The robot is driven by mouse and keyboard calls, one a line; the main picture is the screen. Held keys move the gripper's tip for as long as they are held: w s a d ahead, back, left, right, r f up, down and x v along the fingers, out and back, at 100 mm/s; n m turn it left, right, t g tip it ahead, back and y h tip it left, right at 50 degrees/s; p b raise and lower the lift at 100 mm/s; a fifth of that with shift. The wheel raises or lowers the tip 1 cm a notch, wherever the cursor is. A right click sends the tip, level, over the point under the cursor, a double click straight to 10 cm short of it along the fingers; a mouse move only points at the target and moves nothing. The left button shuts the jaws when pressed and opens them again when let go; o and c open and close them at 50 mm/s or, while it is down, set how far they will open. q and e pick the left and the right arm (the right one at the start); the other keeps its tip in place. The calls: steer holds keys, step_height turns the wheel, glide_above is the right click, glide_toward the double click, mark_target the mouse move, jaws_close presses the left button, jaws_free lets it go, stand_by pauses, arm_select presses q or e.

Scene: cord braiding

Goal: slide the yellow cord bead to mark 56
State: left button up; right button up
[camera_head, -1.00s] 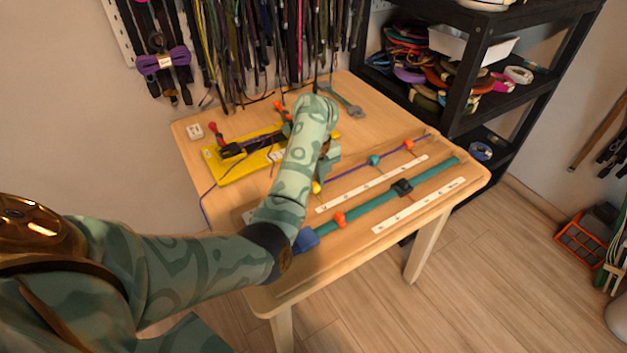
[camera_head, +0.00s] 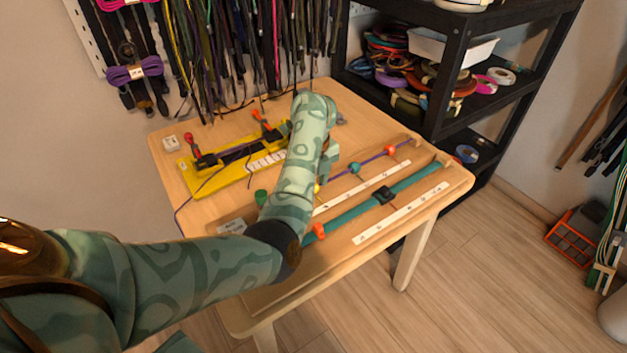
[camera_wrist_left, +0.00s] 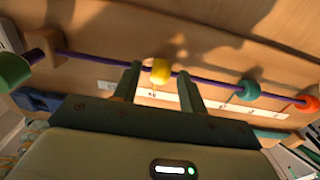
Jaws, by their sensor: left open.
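The yellow bead (camera_wrist_left: 161,72) sits on the purple cord (camera_wrist_left: 215,82) in the left wrist view. A small part of the yellow bead (camera_head: 317,189) shows beside my arm in the head view. My left gripper (camera_wrist_left: 160,84) is open, with one finger on each side of the bead and a gap to each. In the head view my left gripper (camera_head: 329,166) is mostly hidden by its own arm. A white marked scale (camera_head: 362,187) runs along the cord; its numbers are too small to read. My right gripper is not in view.
On the purple cord are a teal bead (camera_head: 355,168), an orange bead (camera_head: 390,150) and a green end piece (camera_wrist_left: 13,72). A teal strap (camera_head: 345,213) with a black slider (camera_head: 383,195) lies in front. A yellow board (camera_head: 215,180) lies at the left.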

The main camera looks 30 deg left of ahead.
arm_select(q)
step_height(320, 180, up, 16)
steer(key=p, duration=0.8)
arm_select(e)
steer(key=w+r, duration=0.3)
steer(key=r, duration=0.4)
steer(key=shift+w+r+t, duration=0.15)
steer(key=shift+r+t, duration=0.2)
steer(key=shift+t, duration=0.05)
